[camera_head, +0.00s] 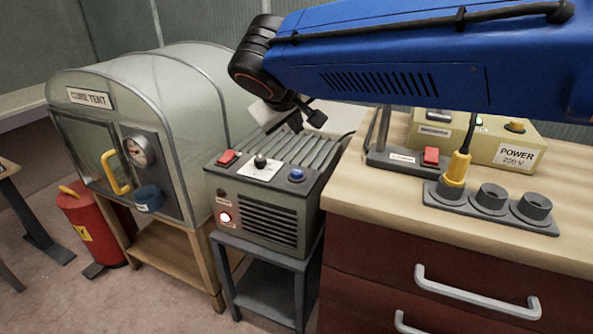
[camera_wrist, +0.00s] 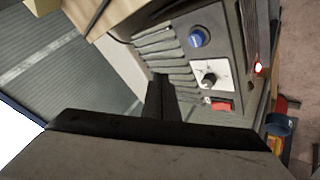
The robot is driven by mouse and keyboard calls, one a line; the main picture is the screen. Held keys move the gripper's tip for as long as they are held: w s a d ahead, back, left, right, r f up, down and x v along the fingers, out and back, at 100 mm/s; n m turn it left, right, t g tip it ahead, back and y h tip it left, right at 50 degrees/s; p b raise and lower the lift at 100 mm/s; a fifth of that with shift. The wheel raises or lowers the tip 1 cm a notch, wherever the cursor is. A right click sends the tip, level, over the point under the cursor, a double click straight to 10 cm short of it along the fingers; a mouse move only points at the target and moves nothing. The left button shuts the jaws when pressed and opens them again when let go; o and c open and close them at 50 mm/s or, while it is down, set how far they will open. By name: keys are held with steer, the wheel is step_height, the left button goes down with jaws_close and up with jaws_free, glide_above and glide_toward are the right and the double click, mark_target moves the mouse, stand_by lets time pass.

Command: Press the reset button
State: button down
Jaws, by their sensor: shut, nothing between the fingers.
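A grey heater-like unit (camera_head: 265,215) stands on a small dark stand, with a ribbed top. On its top panel are a blue round button (camera_head: 297,175), a black knob (camera_head: 261,161) on a white plate and a red rocker switch (camera_head: 228,158). I cannot read a reset label. The wrist view also shows the blue button (camera_wrist: 199,37), the knob (camera_wrist: 209,79) and the red switch (camera_wrist: 221,106). My gripper (camera_head: 296,122) is shut and empty above the back of the unit, apart from the button. Its dark fingers (camera_wrist: 160,85) show over the ribs in the wrist view.
A red lamp (camera_head: 225,217) glows on the unit's front. A cure tent (camera_head: 185,110) stands left, with a red canister (camera_head: 90,225) beside it. The drawer bench (camera_head: 450,215) on the right carries a yellow power box (camera_head: 480,140), a socket strip (camera_head: 490,205) and another red switch (camera_head: 431,157).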

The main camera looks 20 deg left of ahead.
mark_target(296, 174)
steer(key=shift+f, duration=4.35)
steer(key=shift+f, duration=0.9)
steer(key=shift+r, duration=0.95)
steer(key=shift+r, duration=2.5)
